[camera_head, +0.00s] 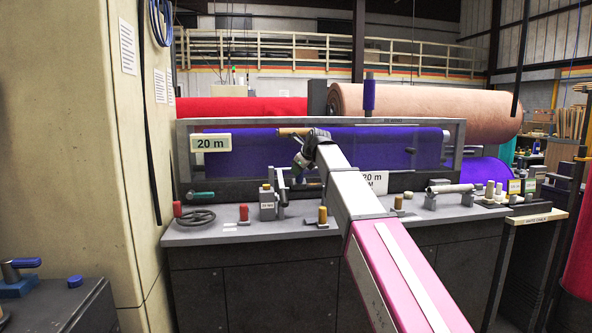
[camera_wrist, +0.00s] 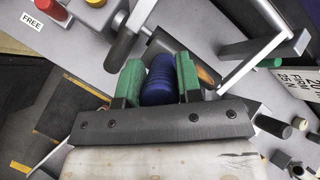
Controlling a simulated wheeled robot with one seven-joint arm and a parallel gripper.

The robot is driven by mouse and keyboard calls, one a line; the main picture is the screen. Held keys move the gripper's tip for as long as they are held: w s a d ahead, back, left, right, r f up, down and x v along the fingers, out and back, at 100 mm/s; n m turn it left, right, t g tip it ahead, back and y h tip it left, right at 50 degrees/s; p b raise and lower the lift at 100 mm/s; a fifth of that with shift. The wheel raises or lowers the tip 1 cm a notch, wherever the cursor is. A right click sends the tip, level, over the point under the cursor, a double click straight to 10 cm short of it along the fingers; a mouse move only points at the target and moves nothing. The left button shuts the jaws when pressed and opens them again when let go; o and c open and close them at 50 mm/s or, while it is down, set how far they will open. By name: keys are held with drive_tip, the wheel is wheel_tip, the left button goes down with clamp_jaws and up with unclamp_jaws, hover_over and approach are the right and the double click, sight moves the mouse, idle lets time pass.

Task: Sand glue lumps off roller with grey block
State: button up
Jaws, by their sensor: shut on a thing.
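My gripper (camera_wrist: 159,82) has two green finger pads closed on a blue ribbed grip (camera_wrist: 158,84). In the head view my gripper (camera_head: 301,163) is small, over the bench in front of the purple felt roll, and what it holds is hard to make out. A dark grey cylinder (camera_wrist: 121,48) lies just left of the fingers in the wrist view, seemingly apart from them. A light grey roller (camera_head: 450,188) rests on stands at the right of the bench, well away from my gripper. I cannot pick out glue lumps or a grey block for certain.
A grey angled bar (camera_wrist: 250,47) stands right of my fingers. A purple felt roll (camera_head: 400,145) lies behind. A beige pillar (camera_head: 70,150) is left.

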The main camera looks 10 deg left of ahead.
drive_tip(key=shift+w+d, duration=0.25)
drive_tip(key=shift+d, duration=0.65)
drive_tip(key=shift+d, duration=0.15)
drive_tip(key=shift+w+d+f, duration=0.1)
drive_tip(key=shift+w+d, duration=0.15)
drive_tip(key=shift+d, duration=0.45)
drive_tip(key=shift+w+d, duration=0.25)
drive_tip(key=shift+d, duration=0.45)
drive_tip(key=d, duration=0.1)
drive_tip(key=w+d, duration=0.1)
drive_tip(key=d, duration=0.1)
drive_tip(key=shift+d, duration=0.1)
drive_tip(key=shift+s, duration=0.1)
drive_tip(key=a, duration=0.3)
drive_tip(key=shift+s, duration=0.4)
